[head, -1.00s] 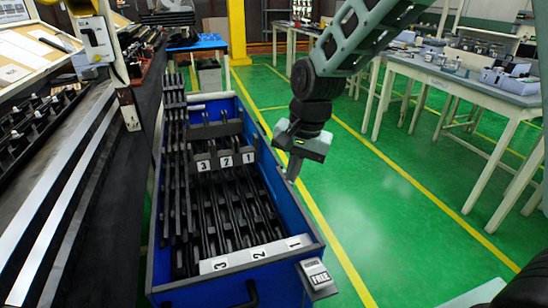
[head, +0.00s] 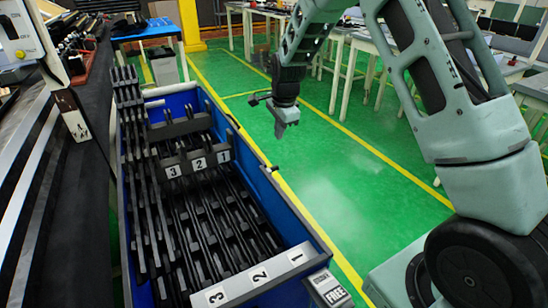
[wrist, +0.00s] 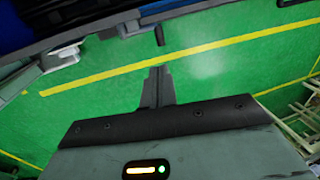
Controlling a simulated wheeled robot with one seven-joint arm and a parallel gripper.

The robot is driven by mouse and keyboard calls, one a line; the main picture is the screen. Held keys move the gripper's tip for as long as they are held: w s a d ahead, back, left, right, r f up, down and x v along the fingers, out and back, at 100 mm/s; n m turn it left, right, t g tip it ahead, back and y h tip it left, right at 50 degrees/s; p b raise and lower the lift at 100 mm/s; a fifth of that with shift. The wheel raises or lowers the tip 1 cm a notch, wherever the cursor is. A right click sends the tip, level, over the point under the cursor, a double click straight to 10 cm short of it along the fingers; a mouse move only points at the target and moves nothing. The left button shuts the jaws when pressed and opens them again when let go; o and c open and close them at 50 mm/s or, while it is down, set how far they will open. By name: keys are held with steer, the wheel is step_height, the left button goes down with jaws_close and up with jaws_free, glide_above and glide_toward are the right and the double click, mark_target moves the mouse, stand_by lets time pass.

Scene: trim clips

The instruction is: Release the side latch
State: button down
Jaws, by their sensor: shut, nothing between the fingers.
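A blue bin (head: 262,206) with numbered rows of black trim clips (head: 200,215) stands at left in the head view. A small dark piece, possibly the side latch (head: 271,168), sticks out at its right wall. In the wrist view a short black peg (wrist: 160,37) shows by the bin's edge, beyond the fingertips and apart from them. A grey box labelled "FREE" (head: 328,288) sits at the bin's near right corner. My gripper (head: 280,132) is shut and empty, over the floor to the right of the bin. Its closed fingers (wrist: 156,75) also show in the wrist view.
A dark bench with pale rails (head: 30,190) runs along the left of the bin. A blue table (head: 145,32) stands behind it. Workbenches (head: 350,45) stand at the back right. The green floor (head: 335,160) right of the bin is clear.

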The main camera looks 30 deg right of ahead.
mark_target(274, 168)
steer(key=w+f, duration=0.1)
steer(key=f, duration=0.3)
steer(key=f+p, duration=0.1)
steer(key=f, duration=0.4)
steer(key=w+f, duration=0.1)
steer(key=f, duration=0.3)
steer(key=shift+w+f, duration=0.35)
